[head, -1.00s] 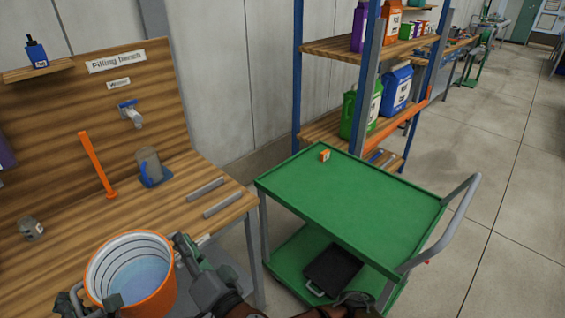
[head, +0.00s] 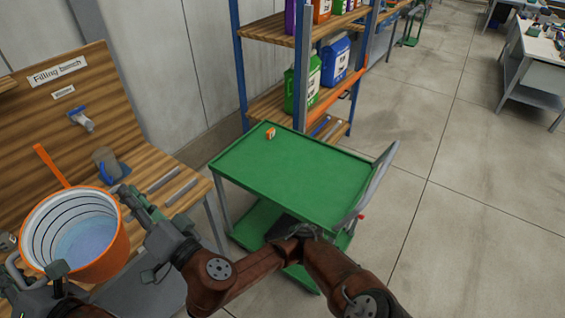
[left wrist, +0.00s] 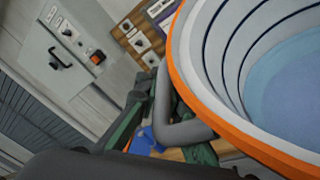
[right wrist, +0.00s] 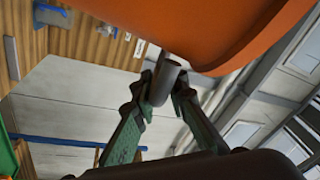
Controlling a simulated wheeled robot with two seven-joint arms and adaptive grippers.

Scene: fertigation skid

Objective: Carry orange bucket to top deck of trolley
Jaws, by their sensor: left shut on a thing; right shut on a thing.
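The orange bucket (head: 108,262) has a white ringed inside and holds bluish liquid. My right gripper (head: 122,192) is shut on the grey handle (right wrist: 163,80) at the bucket's right side. My left gripper (head: 35,283) is at the bucket's left side, shut on the other grey handle (left wrist: 185,130). The green trolley's top deck (head: 290,175) lies to the right of the bucket, with a small orange-and-white box (head: 270,133) near its back left corner.
A shelf rack (head: 270,102) with jugs stands behind the trolley. The trolley's handle (head: 372,185) rises at its right. Most of the top deck is clear.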

